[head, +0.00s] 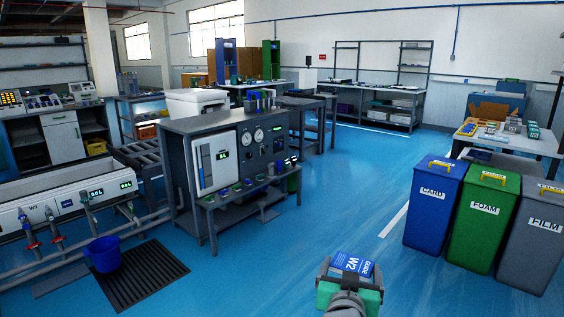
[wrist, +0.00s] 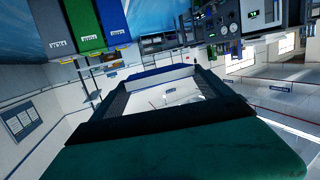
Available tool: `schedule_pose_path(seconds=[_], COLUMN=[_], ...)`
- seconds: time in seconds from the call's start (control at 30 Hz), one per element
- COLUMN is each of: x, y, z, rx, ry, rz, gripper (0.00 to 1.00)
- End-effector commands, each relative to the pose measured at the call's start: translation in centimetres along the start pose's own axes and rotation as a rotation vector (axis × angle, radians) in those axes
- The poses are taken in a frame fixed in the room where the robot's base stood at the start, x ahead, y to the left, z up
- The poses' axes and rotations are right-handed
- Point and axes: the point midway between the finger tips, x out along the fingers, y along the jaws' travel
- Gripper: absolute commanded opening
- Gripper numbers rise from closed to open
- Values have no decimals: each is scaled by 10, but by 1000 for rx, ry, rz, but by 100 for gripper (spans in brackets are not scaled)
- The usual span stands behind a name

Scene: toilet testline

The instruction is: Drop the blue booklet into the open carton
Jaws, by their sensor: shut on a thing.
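My gripper (head: 348,276) is low in the head view, right of centre, raised in front of the blue floor. It is shut on the blue booklet (head: 352,264), which has white lettering reading "W2" and "GUIDE". In the wrist view the dark fingers and green palm of my gripper fill the lower middle; a blue strip (wrist: 160,71) between the fingertips looks like the booklet's edge. A brown open carton (head: 489,108) with raised flaps stands on the table at the far right of the head view, well away from my gripper. Its inside is hidden.
The grey table (head: 542,145) also bears green-and-white small items. Blue CARD (head: 434,205), green FOAM (head: 481,225) and grey FILM (head: 535,240) bins stand in front of it. A test bench (head: 180,130) and a blue bucket (head: 104,254) are left. Blue floor between is clear.

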Motion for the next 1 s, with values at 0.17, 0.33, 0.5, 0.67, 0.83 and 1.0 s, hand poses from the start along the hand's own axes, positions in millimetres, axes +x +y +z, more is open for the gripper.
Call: schedule_pose_path(seconds=[0.17,0.33,0.5,0.67,0.83,1.0], x=[0,2,3,4,5,4], y=[-2,-3,-6,-6,-5,-4], z=[-24,-49,-79,-95,-95,-63], rx=[-2,-4,-5,-4,-2,-4], ry=[1,3,2,0,-2,-4], rz=[6,11,11,7,1,-2], gripper=[48,48,48,48,48,48])
